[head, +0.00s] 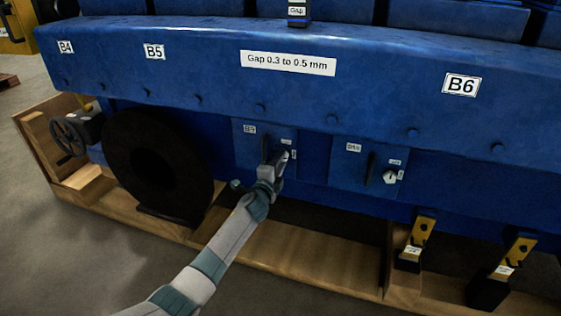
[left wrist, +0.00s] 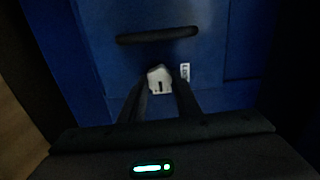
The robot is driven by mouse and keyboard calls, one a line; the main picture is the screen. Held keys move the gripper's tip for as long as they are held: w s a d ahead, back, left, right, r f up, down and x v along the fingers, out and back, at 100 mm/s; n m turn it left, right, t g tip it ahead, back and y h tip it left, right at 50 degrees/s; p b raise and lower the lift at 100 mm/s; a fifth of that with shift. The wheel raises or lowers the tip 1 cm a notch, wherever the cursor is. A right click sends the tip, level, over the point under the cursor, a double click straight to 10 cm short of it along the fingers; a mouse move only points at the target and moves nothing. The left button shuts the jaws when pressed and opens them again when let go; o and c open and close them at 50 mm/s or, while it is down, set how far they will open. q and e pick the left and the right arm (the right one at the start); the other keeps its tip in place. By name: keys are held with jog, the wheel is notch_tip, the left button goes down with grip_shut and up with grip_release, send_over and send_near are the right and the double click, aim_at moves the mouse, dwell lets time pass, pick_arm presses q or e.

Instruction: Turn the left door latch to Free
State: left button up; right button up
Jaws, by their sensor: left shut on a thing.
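The left door (head: 245,142) is a blue panel with a "B9"-like label on the engine's side. Its dark bar handle (left wrist: 158,35) shows in the left wrist view. The left door latch (left wrist: 159,80) is a small pale knob with a dark mark, below that handle in the wrist view. A small label reading something like "Lock" (left wrist: 185,72) sits right of it. My left gripper (left wrist: 160,88) is shut on the latch, one dark finger on each side. In the head view my left gripper (head: 276,160) covers the latch. My right gripper is not in view.
A second door (head: 344,174) with its own handle and pale latch (head: 390,177) is to the right. A large black ring (head: 120,150) and a handwheel (head: 68,136) are left. A wooden base (head: 290,252) runs below. Yellow-and-black brackets (head: 416,240) stand lower right.

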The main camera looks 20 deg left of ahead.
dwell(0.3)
pick_arm(q)
jog(key=o, duration=1)
jog(key=shift+o, duration=0.2)
jog(key=s+p, duration=0.2)
jog(key=s, duration=1.5)
jog(key=shift+s+a, duration=0.2)
jog(key=shift+a, duration=0.1)
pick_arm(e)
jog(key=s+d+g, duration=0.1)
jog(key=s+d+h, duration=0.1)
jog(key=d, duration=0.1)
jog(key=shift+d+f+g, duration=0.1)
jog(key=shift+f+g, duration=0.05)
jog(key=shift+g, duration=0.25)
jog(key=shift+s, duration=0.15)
